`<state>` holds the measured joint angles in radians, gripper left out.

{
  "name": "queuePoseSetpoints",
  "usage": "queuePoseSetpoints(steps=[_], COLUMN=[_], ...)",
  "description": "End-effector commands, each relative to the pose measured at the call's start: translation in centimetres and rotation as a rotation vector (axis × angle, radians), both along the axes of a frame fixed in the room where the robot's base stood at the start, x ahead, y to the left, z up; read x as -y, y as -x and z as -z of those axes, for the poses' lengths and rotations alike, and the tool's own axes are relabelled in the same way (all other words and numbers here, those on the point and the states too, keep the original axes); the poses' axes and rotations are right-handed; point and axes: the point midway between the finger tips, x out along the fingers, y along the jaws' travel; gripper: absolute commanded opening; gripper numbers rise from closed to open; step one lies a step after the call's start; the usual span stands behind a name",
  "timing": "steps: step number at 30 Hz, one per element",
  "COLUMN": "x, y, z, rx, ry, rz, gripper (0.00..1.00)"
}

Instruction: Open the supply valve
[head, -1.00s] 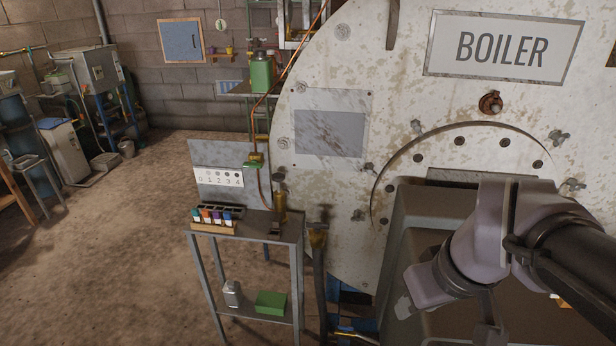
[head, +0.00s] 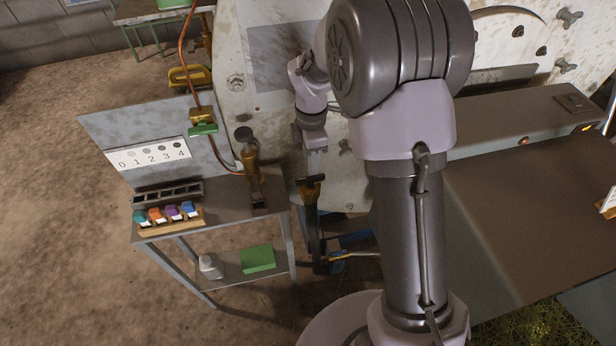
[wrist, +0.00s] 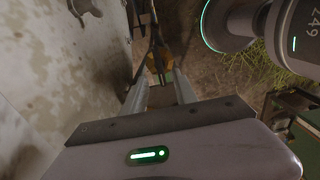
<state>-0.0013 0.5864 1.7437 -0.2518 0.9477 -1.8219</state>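A brass valve (head: 312,188) with a dark crosswise handle tops a dark upright pipe, right of the small table. Another valve, with a green handle (head: 202,129), sits on the copper line above the table. No readable label tells which is the supply valve. My gripper (head: 315,160) is just above the dark-handled valve in the head view, its fingers hard to make out. In the wrist view my gripper (wrist: 158,86) has its two fingers apart, with brass parts (wrist: 158,62) beyond and between them. I cannot tell whether they touch.
The boiler wall (head: 270,60) stands close behind my gripper. A brown bench (head: 530,200) is at right. Open floor lies left.

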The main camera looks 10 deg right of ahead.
Motion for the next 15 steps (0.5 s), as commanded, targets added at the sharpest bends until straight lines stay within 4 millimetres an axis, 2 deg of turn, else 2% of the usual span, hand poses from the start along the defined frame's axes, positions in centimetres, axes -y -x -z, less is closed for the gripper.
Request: queuePoseSetpoints(steps=[1, 6, 10, 15], x=[0.0, 0.0, 0.0, 0.0], y=[0.1, 0.0, 0.0, 0.0], z=[2.0, 5.5, 6.8, 7.0], rx=[-0.003, -0.001, 0.0, 0.001], ry=[0.0, 0.0, 0.0, 0.0], rz=[0.0, 0.001, 0.001, 0.002], gripper=[0.34, 0.34, 0.34, 0.34])
